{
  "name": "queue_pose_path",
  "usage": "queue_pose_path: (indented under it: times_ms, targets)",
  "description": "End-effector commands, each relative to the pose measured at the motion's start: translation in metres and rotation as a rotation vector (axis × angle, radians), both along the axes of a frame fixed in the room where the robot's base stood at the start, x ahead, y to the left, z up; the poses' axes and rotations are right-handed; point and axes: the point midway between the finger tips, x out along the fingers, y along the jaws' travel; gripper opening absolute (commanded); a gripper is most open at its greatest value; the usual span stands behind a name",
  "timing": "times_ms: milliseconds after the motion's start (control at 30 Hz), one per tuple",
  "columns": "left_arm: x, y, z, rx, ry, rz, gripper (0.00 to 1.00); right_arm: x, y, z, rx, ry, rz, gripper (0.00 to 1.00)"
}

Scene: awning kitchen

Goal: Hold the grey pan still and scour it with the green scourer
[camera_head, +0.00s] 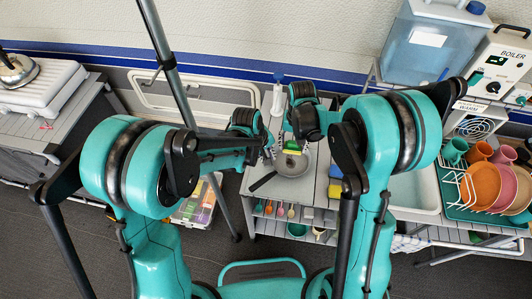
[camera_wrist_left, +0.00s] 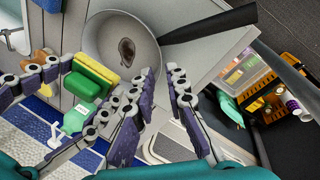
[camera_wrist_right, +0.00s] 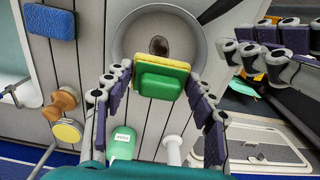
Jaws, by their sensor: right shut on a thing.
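The grey pan (camera_head: 299,167) lies on the counter with its black handle (camera_head: 263,181) toward the front left. A brown stain (camera_wrist_left: 127,50) marks its inside bottom. My right gripper (camera_wrist_right: 158,84) is shut on the green scourer (camera_wrist_right: 160,87), which has a yellow layer. The scourer is at the pan's near rim in the right wrist view; whether it touches the pan I cannot tell. My left gripper (camera_wrist_left: 161,74) is open and empty, its fingertips close to the pan's rim near the handle side. In the head view the grippers partly hide the pan.
A blue sponge (camera_wrist_right: 48,22), a wooden-handled brush (camera_wrist_right: 60,103) and a green bottle (camera_wrist_right: 122,143) are near my right gripper. The sink (camera_head: 413,190) and a dish rack with orange plates (camera_head: 483,185) are to the right. A tripod-like pole (camera_head: 171,75) stands left.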

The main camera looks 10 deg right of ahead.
Motion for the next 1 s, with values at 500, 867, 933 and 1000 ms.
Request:
queue_pose_path:
  times_ms: [500, 867, 933, 1000]
  targets:
    - [0.011, -0.020, -0.079, 0.001, -0.001, -0.002, 0.14, 0.000, 0.000, 0.000, 0.000, 0.000, 0.000, 0.29]
    - [0.011, -0.021, -0.084, 0.001, -0.001, -0.002, 0.14, 0.000, 0.000, 0.000, 0.000, 0.000, 0.000, 0.29]
    - [0.011, -0.021, -0.084, 0.001, -0.001, -0.002, 0.00, 0.000, 0.000, 0.000, 0.000, 0.000, 0.000, 0.29]
    - [0.011, -0.021, -0.084, 0.001, -0.001, -0.002, 0.00, 0.000, 0.000, 0.000, 0.000, 0.000, 0.000, 0.29]
